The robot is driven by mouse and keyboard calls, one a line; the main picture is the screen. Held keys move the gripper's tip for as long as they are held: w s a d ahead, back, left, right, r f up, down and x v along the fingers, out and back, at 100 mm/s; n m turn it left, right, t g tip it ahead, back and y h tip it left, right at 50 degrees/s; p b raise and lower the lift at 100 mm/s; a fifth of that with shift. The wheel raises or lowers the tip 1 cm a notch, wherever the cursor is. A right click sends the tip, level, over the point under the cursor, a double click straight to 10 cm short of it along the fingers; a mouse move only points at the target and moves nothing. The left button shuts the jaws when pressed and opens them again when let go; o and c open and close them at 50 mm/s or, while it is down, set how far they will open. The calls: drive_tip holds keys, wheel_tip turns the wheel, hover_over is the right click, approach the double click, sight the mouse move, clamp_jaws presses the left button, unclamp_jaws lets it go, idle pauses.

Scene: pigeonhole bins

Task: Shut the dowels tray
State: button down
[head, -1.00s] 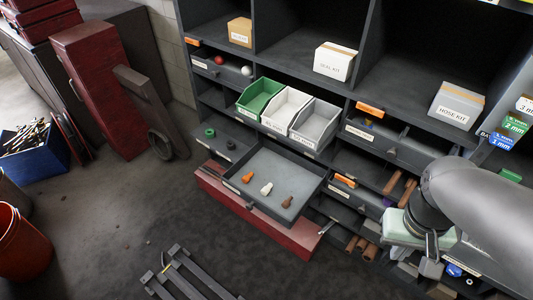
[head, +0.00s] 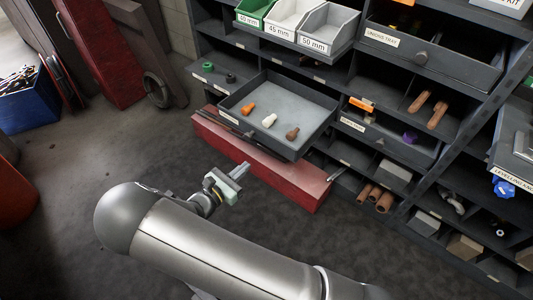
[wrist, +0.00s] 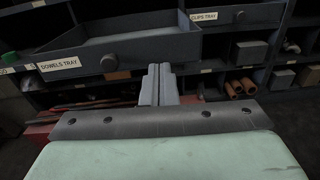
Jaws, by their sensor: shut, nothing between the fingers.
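The dowels tray (head: 262,132) is a dark grey open drawer, pulled out from the shelf unit. Inside lie an orange, a white and a brown peg-like piece.
The clips tray (wrist: 236,17) sits to the right of the dowels tray. A long red box (head: 265,160) lies on the floor under the dowels tray. A union tray (head: 432,52) sticks out at upper right. Open floor lies to the left.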

drive_tip(key=b, duration=0.3)
approach(273, 138)
drive_tip(key=shift+n+t, duration=0.3)
drive_tip(key=shift+n, duration=0.1)
drive_tip(key=x, duration=0.6)
drive_tip(key=shift+w+d+f, duration=0.3)
drive_tip(key=shift+d, duration=0.05)
